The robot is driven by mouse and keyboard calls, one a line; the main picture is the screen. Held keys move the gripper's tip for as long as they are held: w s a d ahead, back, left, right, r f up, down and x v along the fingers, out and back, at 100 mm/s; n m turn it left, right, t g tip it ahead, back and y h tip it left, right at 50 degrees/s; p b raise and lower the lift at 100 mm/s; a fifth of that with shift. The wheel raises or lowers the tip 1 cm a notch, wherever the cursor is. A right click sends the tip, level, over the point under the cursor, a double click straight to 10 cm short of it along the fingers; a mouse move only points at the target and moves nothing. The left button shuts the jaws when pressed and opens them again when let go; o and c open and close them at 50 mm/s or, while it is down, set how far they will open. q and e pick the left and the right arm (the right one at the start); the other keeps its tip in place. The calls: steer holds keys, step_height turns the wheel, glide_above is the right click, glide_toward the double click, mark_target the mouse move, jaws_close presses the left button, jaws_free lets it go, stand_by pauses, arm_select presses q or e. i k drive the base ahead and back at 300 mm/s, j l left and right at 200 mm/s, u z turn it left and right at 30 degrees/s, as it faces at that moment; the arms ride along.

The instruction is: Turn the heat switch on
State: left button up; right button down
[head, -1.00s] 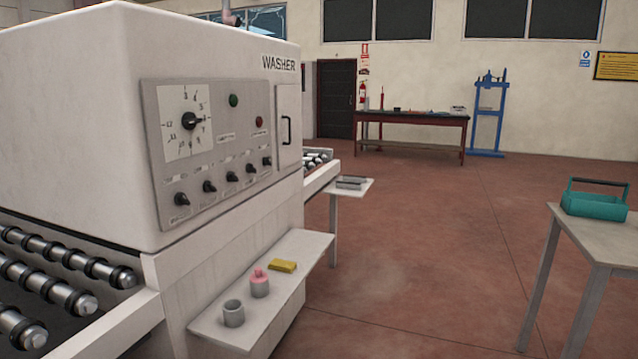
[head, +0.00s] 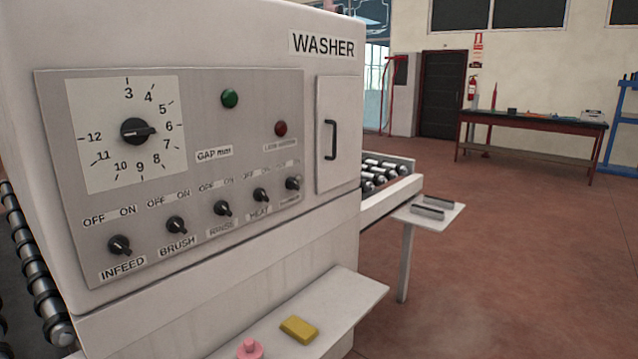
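The washer's control panel (head: 235,175) fills the left half of the head view. The heat switch (head: 261,195) is a small black rotary knob above the label "HEAT", with OFF and ON marks above it. Its pointer seems to lean up and left, toward OFF, but it is small. The infeed knob (head: 120,245), brush knob (head: 177,225) and rinse knob (head: 222,208) sit to its left in the same row. Another knob (head: 292,184) sits to its right, its label unreadable. Neither of my grippers is in view.
A shelf (head: 350,300) below the panel juts out, with a yellow block (head: 299,329) and a pink-topped item (head: 250,348) on it. The floor at right is clear.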

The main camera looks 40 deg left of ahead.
mark_target(259, 193)
steer(key=i+l+u, duration=0.1)
steer(key=i+u, duration=0.2)
steer(key=i, duration=0.2)
steer(key=i+l+u, duration=0.25)
steer(key=i, duration=0.2)
steer(key=i+l+u, duration=0.3)
steer(key=i, duration=0.2)
steer(key=j, duration=0.1)
